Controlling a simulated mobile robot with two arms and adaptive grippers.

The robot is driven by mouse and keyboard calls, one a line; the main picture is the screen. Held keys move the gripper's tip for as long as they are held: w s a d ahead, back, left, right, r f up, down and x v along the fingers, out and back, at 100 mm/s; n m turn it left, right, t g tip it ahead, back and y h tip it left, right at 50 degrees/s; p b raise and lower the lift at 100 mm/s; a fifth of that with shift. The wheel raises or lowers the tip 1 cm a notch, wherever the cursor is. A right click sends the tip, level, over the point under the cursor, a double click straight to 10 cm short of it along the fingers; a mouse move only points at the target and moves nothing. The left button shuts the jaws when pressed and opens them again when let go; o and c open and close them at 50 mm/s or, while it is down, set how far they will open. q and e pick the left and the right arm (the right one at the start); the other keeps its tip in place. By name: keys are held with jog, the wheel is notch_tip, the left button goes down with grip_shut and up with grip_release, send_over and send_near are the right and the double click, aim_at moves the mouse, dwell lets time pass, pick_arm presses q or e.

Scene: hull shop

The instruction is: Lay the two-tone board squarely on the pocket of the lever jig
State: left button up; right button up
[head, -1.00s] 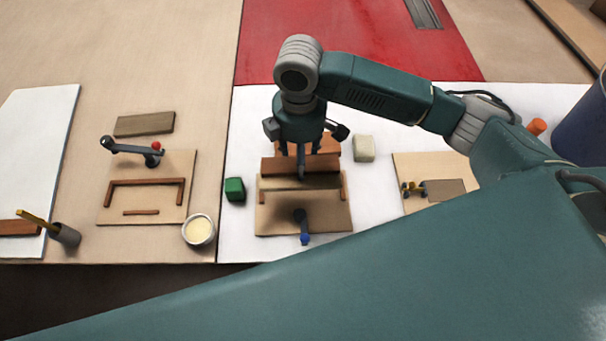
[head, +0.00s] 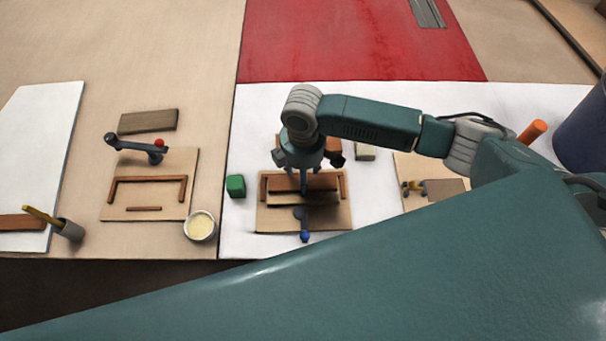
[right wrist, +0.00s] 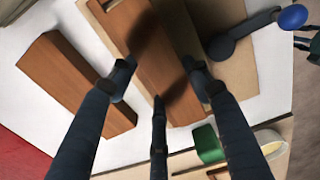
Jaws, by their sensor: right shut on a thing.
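The two-tone board (head: 322,183), reddish brown with a darker strip along its near side, is in my right gripper (head: 304,188). It lies over the pocket of the tan lever jig (head: 335,218), between the side rails and roughly in line with them. I cannot tell whether it touches the jig. In the right wrist view the fingers (right wrist: 160,85) close on the board (right wrist: 133,28) from both sides. My left gripper is not in view.
Another reddish board (right wrist: 65,75) lies behind the jig. A green block (head: 235,186) stands left of it and a pale block (head: 365,152) behind right. A second jig (head: 170,207) with a red-knobbed lever and a cream-filled bowl (head: 200,226) are at left. Another jig (head: 412,168) is at right.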

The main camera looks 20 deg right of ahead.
jog(key=o, duration=1.4)
jog(key=shift+f, duration=0.1)
jog(key=shift+c, duration=0.2)
notch_tip(320, 180, up, 12)
jog(key=b, duration=0.1)
jog(key=shift+b, duration=0.35)
